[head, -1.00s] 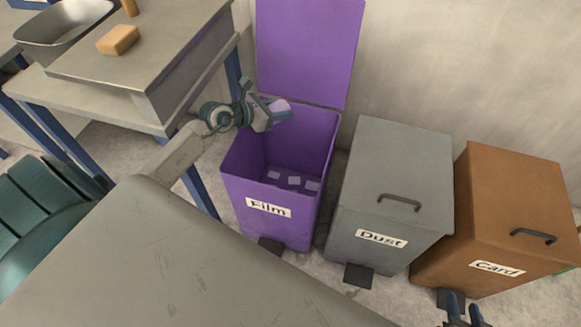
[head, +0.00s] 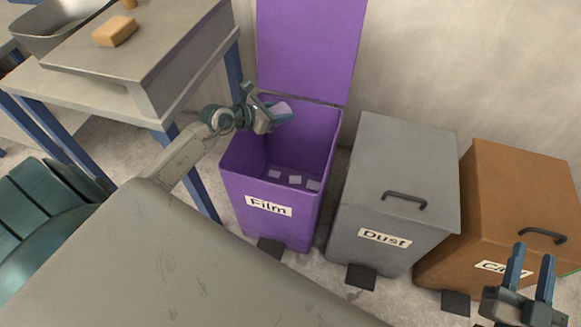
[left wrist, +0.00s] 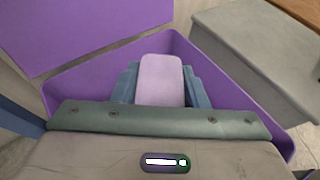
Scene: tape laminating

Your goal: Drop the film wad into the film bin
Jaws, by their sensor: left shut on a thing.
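The purple film bin (head: 266,227) stands with its lid (head: 312,45) raised against the wall. Several pale film pieces (head: 295,180) lie on its floor. My left gripper (head: 275,113) is over the upper left part of the bin's opening, shut on a pale lilac film wad (head: 284,110). In the left wrist view the film wad (left wrist: 160,80) sits between the blue fingers, with the purple bin (left wrist: 222,85) around and below it. My right gripper (head: 530,275) is open and empty in front of the card bin.
A closed grey dust bin (head: 385,190) and a closed brown card bin (head: 510,200) stand to the right of the film bin. A table (head: 105,90) with a sponge-like block (head: 115,32) and a metal basin (head: 50,28) is at upper left. Pedals jut out at the bins' feet.

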